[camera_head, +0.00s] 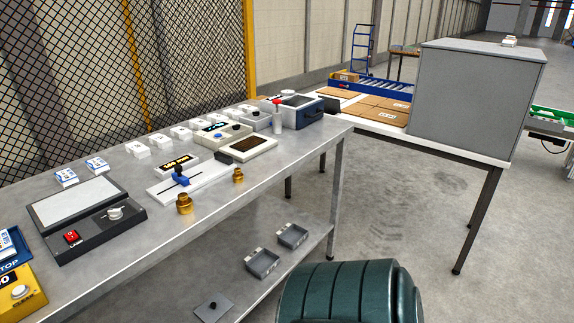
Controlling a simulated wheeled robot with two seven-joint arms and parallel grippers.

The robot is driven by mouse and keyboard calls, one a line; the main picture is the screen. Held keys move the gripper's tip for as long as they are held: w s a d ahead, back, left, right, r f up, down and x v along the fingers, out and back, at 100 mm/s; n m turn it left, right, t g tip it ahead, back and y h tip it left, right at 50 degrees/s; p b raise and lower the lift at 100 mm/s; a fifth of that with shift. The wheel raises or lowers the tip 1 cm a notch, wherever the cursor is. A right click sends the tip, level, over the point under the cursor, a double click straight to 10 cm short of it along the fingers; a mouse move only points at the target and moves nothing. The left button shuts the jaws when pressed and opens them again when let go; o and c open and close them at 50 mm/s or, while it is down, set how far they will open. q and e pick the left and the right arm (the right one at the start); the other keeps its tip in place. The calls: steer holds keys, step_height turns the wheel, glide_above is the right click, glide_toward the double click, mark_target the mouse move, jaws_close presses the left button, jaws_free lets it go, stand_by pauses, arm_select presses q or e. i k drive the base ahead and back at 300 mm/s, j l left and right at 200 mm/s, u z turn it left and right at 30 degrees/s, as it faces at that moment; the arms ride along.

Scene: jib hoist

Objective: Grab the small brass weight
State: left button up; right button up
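The small brass weight (238,176) stands upright near the front edge of the grey metal bench (270,193). A larger brass weight (184,204) stands to its left, also near the front edge. Both are apart from each other and nothing holds them. Neither of my grippers shows in the head view.
Behind the weights lies a white slide fixture with a blue clamp (181,179). A dark-framed scale (85,215) sits at left, with several instruments at the bench's far end. A dark green ribbed cylinder (350,292) stands at the bottom. Open floor (400,235) lies to the right.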

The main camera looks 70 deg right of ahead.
mark_target(238, 177)
steer(key=z, duration=2)
steer(key=i+l, duration=0.25)
steer(key=l, duration=0.15)
steer(key=i+l+u, duration=0.15)
steer(key=i+l, duration=0.4)
steer(key=l, duration=0.25)
